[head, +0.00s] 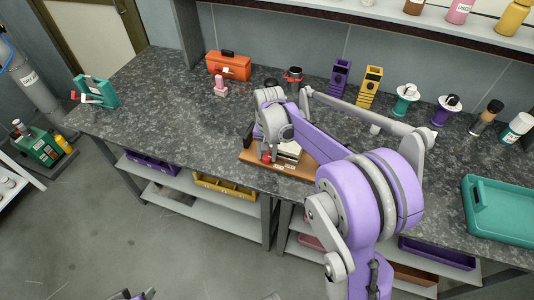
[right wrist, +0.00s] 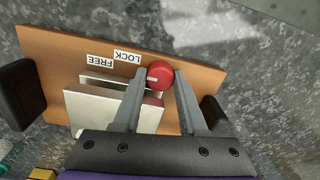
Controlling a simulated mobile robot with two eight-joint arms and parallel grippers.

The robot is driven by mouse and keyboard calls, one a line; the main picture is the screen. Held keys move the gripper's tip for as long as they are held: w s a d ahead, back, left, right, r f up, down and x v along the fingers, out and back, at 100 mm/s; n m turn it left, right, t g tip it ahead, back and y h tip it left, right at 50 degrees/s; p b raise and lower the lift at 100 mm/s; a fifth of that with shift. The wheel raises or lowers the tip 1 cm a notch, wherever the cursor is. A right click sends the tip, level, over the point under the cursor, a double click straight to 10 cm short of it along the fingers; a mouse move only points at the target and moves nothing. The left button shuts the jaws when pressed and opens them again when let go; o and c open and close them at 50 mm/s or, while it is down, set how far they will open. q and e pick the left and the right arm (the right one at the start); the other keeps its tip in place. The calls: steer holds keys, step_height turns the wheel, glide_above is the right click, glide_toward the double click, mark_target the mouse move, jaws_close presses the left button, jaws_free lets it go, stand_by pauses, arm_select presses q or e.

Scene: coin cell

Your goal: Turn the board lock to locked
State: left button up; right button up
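The wooden board (right wrist: 60,50) lies on the counter and bears two white labels, LOCK (right wrist: 127,57) and FREE (right wrist: 101,61), both upside down in the right wrist view. A round red knob (right wrist: 160,76) sits beside the LOCK label, on the side away from FREE. A pale block (right wrist: 90,110) stands next to the fingers and is partly hidden. In the head view my right arm hides part of the board (head: 300,172).
Black blocks (right wrist: 14,90) flank the board in the wrist view. Behind it stand an orange toolbox (head: 229,65), a pink item (head: 220,88), and purple (head: 340,76) and yellow (head: 370,85) holders. A teal tray (head: 500,210) is at right. The counter's left part is mostly clear.

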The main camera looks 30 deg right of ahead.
jaws_close()
steer(key=m, duration=0.3)
steer(key=shift+m, duration=0.3)
steer(key=shift+m+b, duration=0.3)
steer(key=shift+m, duration=1.6)
steer(key=o, duration=0.8)
jaws_free()
